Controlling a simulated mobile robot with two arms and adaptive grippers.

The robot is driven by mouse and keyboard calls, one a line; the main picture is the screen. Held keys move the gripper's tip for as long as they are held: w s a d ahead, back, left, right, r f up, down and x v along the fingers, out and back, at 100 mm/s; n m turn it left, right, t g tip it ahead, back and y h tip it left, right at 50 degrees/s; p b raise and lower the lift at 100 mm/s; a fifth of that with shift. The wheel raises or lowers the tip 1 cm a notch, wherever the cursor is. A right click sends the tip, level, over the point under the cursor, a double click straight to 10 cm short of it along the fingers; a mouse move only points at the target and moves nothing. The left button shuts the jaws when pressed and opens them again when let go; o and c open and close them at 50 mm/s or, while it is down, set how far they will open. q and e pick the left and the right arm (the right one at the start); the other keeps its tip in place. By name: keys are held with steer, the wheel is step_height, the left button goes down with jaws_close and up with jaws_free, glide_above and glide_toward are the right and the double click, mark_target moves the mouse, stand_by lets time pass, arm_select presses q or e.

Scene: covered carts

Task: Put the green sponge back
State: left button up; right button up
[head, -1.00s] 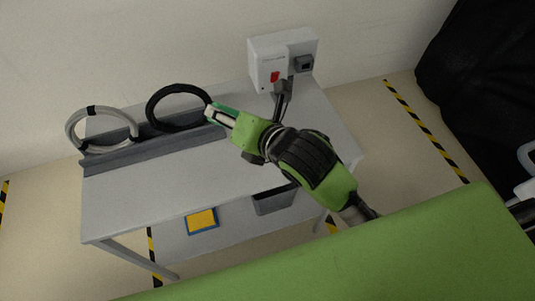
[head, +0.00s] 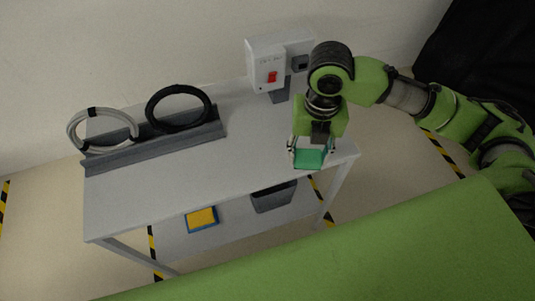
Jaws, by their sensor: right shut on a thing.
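The green sponge (head: 310,159) is a small teal-green block between the fingers of my right gripper (head: 309,152). My right gripper points down and is shut on it, with a finger at each side. It is over the right end of the grey table (head: 225,167), close to the front edge. I cannot tell whether the sponge touches the table top. My left gripper is not in view.
A grey rack (head: 160,147) on the table holds a white coil (head: 75,130) and a black coil (head: 150,108). A white box with a red switch (head: 265,55) stands at the back. Below are a dark bin (head: 273,200) and a yellow-and-blue item (head: 201,218). The table's middle is clear.

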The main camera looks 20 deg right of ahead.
steer(key=w+a+f+p, duration=0.2)
steer(key=w+a+f, duration=0.2)
steer(key=w, duration=0.4)
steer(key=p, duration=0.1)
glide_above(267, 156)
steer(key=s, duration=0.1)
steer(key=f, duration=0.4)
steer(key=shift+d+f, duration=0.2)
steer(key=shift+f, duration=0.1)
steer(key=shift+w+a+f, duration=0.15)
steer(key=shift+w+f, duration=0.15)
steer(key=shift+f, duration=0.1)
steer(key=shift+w+f+p, duration=0.1)
steer(key=shift+f+p, duration=0.3)
steer(key=shift+f, duration=1.35)
steer(key=o, duration=1.1)
step_height(267, 156, up, 12)
steer(key=b, duration=0.2)
